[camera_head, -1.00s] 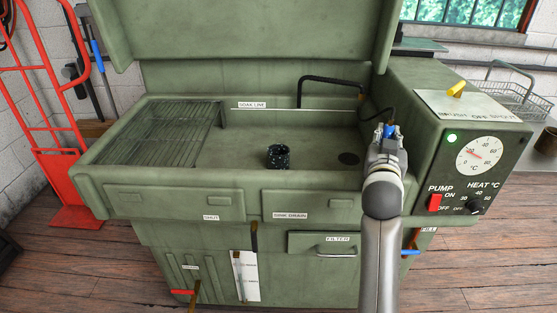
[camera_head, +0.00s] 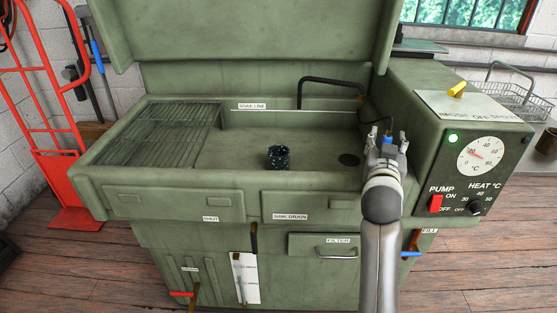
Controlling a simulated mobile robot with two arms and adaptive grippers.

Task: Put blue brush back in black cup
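The black cup (camera_head: 278,157), dark with pale speckles, stands upright in the green sink basin, left of the drain hole. My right gripper (camera_head: 387,138) is over the right side of the basin, well to the right of the cup. Its two fingers are spread apart. A small blue piece (camera_head: 387,140), likely the blue brush, shows between them with clear space on both sides. The rest of the brush is hidden by the gripper, and I cannot tell whether it touches anything. My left gripper is not in view.
A black hose spout (camera_head: 330,80) rises at the back of the basin. A slatted rack (camera_head: 160,135) covers its left part. The control box (camera_head: 475,165) with dial and red switch stands close right of my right arm. The basin floor around the cup is clear.

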